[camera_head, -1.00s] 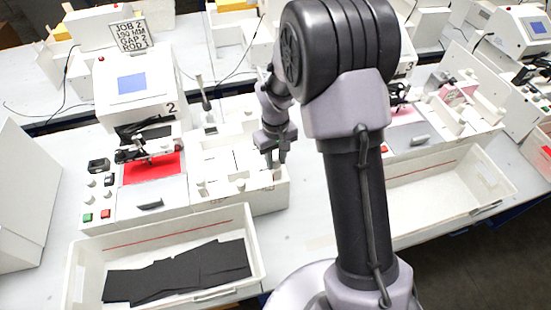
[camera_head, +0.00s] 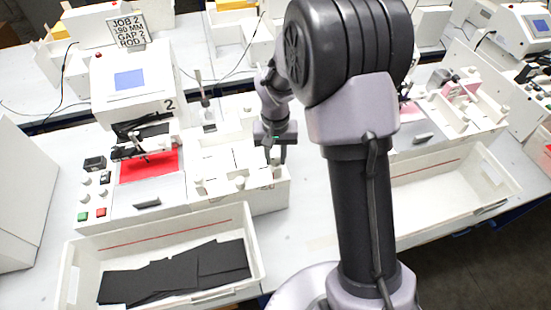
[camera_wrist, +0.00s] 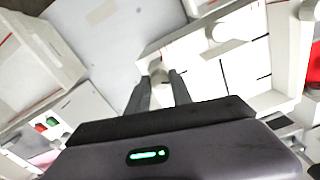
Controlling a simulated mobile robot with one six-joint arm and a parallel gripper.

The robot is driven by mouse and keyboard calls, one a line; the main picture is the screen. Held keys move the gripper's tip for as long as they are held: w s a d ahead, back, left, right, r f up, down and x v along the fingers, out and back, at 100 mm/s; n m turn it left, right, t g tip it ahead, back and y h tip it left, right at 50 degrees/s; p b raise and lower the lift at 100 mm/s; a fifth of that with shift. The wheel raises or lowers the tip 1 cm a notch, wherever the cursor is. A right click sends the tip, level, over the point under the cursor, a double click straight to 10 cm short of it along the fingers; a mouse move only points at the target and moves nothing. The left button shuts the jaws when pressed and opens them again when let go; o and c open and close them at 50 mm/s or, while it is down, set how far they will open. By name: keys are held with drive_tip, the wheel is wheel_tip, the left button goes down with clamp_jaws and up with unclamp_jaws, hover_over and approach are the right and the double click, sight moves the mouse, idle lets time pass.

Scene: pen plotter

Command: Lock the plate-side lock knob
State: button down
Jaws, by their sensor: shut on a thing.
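My gripper (camera_head: 276,163) reaches down at the right end of the white fixture (camera_head: 232,157) beside plotter 2. In the wrist view, its two dark fingers (camera_wrist: 159,81) stand on either side of a small whitish knob (camera_wrist: 157,68) at the fixture's edge and are shut on it. I take this for the plate-side lock knob; its lower part and its lock position cannot be told. In the head view the knob is hidden by the gripper. Another white knob (camera_wrist: 216,32) stands farther along the fixture in the wrist view.
Plotter 2 (camera_head: 127,80) with its red bed (camera_head: 150,163) stands left of the fixture. Green (camera_head: 82,216) and red (camera_head: 101,212) buttons are at its front left. A white bin (camera_head: 255,240) with black sheets (camera_head: 175,277) lies in front. Table is clear right of the fixture.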

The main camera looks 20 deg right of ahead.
sight(275, 159)
drive_tip(key=m+b, duration=0.3)
drive_tip(key=m, duration=0.3)
drive_tip(key=shift+f, duration=0.1)
drive_tip(key=m+b, duration=0.2)
drive_tip(key=m, duration=0.4)
drive_tip(key=shift+w, duration=0.1)
drive_tip(key=shift+m+b, duration=0.3)
drive_tip(key=shift+m, duration=0.1)
drive_tip(key=c, duration=1.1)
unclamp_jaws()
drive_tip(key=shift+c, duration=0.2)
drive_tip(key=shift+r, duration=0.2)
wheel_tip(275, 159, up, 17)
drive_tip(key=p, duration=0.5)
drive_tip(key=shift+r, duration=0.2)
